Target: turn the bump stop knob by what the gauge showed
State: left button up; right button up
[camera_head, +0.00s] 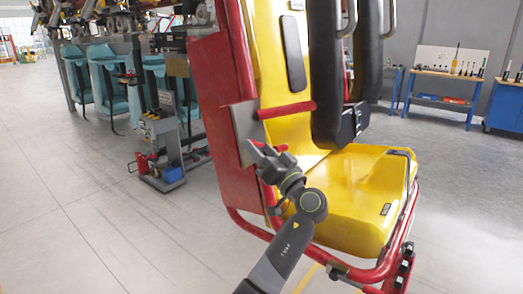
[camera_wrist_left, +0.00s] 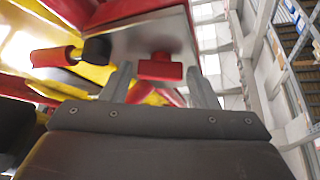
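A yellow seat (camera_head: 365,190) in a red frame (camera_head: 222,95) fills the middle of the head view. A grey metal plate (camera_head: 243,122) is fixed to the frame's side; it also shows in the left wrist view (camera_wrist_left: 130,42). My left gripper (camera_head: 259,152) is close to the plate's lower part. In the left wrist view, a red knob (camera_wrist_left: 160,69) shows between the fingers of my left gripper (camera_wrist_left: 162,82), with a gap on each side. The fingers are open. The knob is hidden or unclear in the head view. I make out no gauge. My right gripper is not in view.
A red bar (camera_head: 288,110) sticks out just above the gripper. Black padded restraints (camera_head: 326,75) hang over the seat. Teal seats (camera_head: 104,80) and a wheeled stand (camera_head: 164,140) are at the left. A workbench (camera_head: 444,88) is at the back right. Open floor lies at left.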

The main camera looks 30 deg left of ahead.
pick_arm(q)
jog(key=c, duration=0.6)
jog(key=shift+s+r+m+t+h+p, duration=0.1)
jog(key=shift+r+m+t+h+p, duration=0.25)
jog(key=shift+m+p, duration=0.55)
jog(key=shift+c, duration=0.2)
jog(key=m+h+p, duration=0.3)
jog(key=m+p, duration=0.2)
jog(key=p, duration=0.4)
jog(key=r+m+t+h+p, duration=0.1)
jog(key=m+h+p, duration=0.2)
jog(key=m+p, duration=0.3)
jog(key=m+h+p, duration=0.3)
jog(key=m+p, duration=0.2)
jog(key=p, duration=0.7)
jog(key=shift+s+a+r+m+t+h, duration=0.2)
jog(key=shift+s+r+m+t+h, duration=0.05)
jog(key=shift+s+r+m, duration=0.1)
jog(key=shift+w+r+m+g+h, duration=0.15)
jog(key=shift+m+g+h, duration=0.25)
jog(key=shift+m+g, duration=0.8)
jog(key=shift+w+f+m+g+h, duration=0.15)
jog(key=shift+m+g+h, duration=0.25)
jog(key=shift+m+g, duration=0.75)
jog(key=shift+w+r+m+g+h, duration=0.15)
jog(key=shift+m+g+h, duration=0.25)
jog(key=shift+m+g, duration=0.8)
jog(key=shift+m+t, duration=0.25)
jog(key=shift+m, duration=0.05)
